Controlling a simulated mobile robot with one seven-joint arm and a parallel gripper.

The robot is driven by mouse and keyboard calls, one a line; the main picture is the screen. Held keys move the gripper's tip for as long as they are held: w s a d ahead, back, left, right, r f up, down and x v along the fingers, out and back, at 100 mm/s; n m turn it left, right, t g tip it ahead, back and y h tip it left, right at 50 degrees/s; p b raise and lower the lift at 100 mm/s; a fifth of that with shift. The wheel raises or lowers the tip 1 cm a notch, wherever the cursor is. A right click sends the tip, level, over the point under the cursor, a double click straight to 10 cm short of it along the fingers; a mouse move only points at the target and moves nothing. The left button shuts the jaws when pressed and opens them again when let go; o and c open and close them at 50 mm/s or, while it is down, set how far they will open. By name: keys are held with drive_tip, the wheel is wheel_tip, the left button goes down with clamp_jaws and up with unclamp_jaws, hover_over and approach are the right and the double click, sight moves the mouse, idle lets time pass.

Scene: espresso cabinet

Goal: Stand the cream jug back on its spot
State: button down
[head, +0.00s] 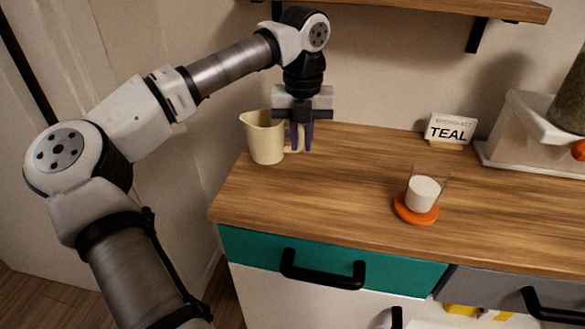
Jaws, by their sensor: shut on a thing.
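The cream jug (265,138) is upright at the back left of the wooden counter (330,180), its spout to the left and its handle to the right. My gripper (302,150) points straight down at the jug's right side, its dark fingers shut on the handle, which they partly hide. The jug's base looks on or very close to the counter; I cannot tell whether it touches. No marked spot shows under it.
A glass with white contents (422,192) stands on an orange coaster (416,214) to the right. A sign reading TEAL (450,131) stands at the back. A whitish machine (535,130) fills the far right. A shelf (470,8) hangs above. The counter's middle is clear.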

sight(302, 125)
drive_tip(key=shift+f+p, duration=0.3)
drive_tip(key=shift+f, duration=3.05)
drive_tip(key=shift+f, duration=0.1)
drive_tip(key=c, duration=1.4)
unclamp_jaws()
wheel_tip(302, 125, up, 12)
drive_tip(key=shift+r+b, duration=0.15)
drive_tip(key=shift+b, duration=0.2)
drive_tip(key=shift+d, duration=0.1)
